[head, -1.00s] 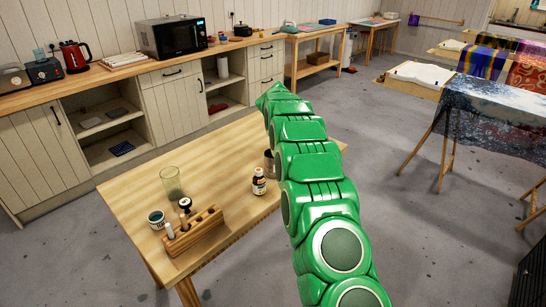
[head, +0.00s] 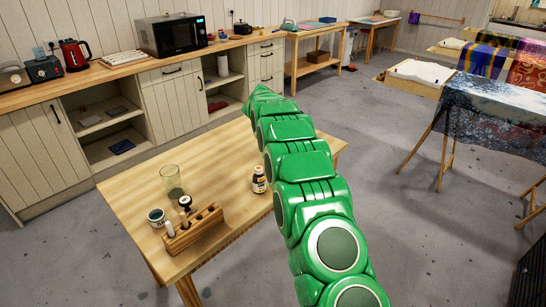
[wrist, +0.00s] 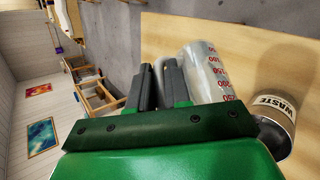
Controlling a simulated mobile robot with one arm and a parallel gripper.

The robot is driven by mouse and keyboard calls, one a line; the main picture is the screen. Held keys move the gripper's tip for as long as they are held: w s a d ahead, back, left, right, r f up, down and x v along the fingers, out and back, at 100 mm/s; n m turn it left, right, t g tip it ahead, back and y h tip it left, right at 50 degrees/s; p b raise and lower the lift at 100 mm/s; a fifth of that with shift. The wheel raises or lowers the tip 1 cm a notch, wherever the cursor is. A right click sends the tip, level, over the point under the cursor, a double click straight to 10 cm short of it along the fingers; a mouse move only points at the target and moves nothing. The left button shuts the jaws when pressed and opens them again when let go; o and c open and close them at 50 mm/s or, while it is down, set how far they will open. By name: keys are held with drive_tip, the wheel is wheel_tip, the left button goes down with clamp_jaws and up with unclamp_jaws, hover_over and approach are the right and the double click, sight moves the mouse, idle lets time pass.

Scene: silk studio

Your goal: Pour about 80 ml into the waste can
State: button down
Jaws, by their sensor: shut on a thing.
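In the wrist view my gripper (wrist: 160,85) is shut on the clear measuring jug, with the handle side at the fingers. The measuring jug (wrist: 207,72) has red volume marks on its wall. I cannot tell its liquid level or exact tilt. The waste can (wrist: 275,112) is a metal can with a white WASTE label, just right of the jug and apart from it in the picture. In the head view my green arm hides the gripper, jug and can.
The wooden table (head: 225,155) bears a clear glass (head: 171,180), a small open pot (head: 156,217), a wooden rack (head: 195,230) with small items, and a dark labelled bottle (head: 259,180) close by my arm. The table's back left is clear.

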drive_tip(key=shift+s+a+r+n+t+h+p, duration=0.2)
drive_tip(key=shift+a+r+n+t+h+p, duration=0.15)
drive_tip(key=shift+a+r+h+p, duration=0.95)
idle(1.4)
drive_tip(key=shift+d+f+y+p, duration=0.3)
drive_tip(key=shift+d+f, duration=0.05)
drive_tip(key=shift+f, duration=0.05)
drive_tip(key=shift+d+f, duration=0.15)
drive_tip(key=shift+d, duration=0.15)
drive_tip(key=shift+w+d+f+y, duration=0.15)
drive_tip(key=shift+d+f+y, duration=0.35)
drive_tip(key=shift+y, duration=0.2)
drive_tip(key=shift+w+d+f+m+g+y, duration=0.15)
drive_tip(key=shift+d+f+m+g+y, duration=0.5)
drive_tip(key=shift+f+y, duration=0.45)
drive_tip(key=shift+d+f+y, duration=0.15)
drive_tip(key=shift+f+y, duration=0.2)
drive_tip(key=shift+y, duration=0.15)
drive_tip(key=shift+w+d+f+g+y, duration=0.1)
drive_tip(key=shift+d+f+g+y, duration=0.25)
drive_tip(key=shift+f+y, duration=0.15)
drive_tip(key=shift+f, duration=0.1)
